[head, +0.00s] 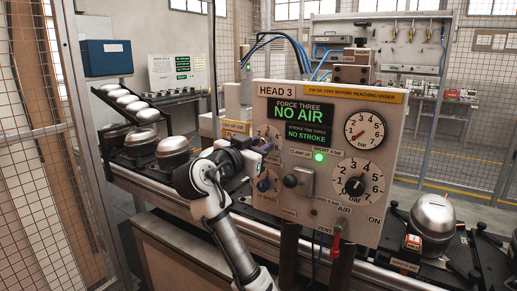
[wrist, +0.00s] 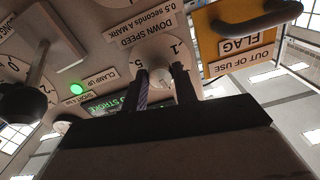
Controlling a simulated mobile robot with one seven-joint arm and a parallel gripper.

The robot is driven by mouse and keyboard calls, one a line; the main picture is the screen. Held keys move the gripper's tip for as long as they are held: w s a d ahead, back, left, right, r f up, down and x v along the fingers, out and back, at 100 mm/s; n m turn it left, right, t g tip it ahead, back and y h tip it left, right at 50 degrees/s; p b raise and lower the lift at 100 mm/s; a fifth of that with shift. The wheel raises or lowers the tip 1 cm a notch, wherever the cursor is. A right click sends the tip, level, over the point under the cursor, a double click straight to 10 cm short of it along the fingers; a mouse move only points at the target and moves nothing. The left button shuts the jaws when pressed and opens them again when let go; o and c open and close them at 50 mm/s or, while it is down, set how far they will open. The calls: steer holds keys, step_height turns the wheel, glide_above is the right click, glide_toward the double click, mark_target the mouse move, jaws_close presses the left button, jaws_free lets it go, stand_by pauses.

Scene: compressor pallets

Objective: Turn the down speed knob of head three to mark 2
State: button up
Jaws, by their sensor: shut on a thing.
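The head three panel (head: 338,118) stands upright in the middle of the head view. The down speed dial (head: 267,132) is at its upper left, partly hidden by my gripper (head: 262,147). In the wrist view, which is upside down, the dial (wrist: 139,64) sits by its DOWN SPEED label (wrist: 140,30). My gripper (wrist: 162,85) has its two dark fingers on either side of the small down speed knob (wrist: 160,76) and is shut on it. The knob's pointer is hidden, so its mark cannot be read.
A blue knob (head: 263,185) sits below on the panel. A grey lever block (head: 298,182) is to the right, beside the lit green lamp (head: 319,157). The yellow out-of-use flag plate (wrist: 236,40) is close to the fingers. A red air valve (head: 336,243) hangs below.

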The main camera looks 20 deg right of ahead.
steer(key=n, duration=0.5)
steer(key=shift+n+p, duration=0.3)
steer(key=shift+n, duration=2.2)
steer(key=o, duration=1)
steer(key=shift+c, duration=0.2)
steer(key=b+v, duration=0.4)
steer(key=v, duration=1)
steer(key=shift+d, duration=0.1)
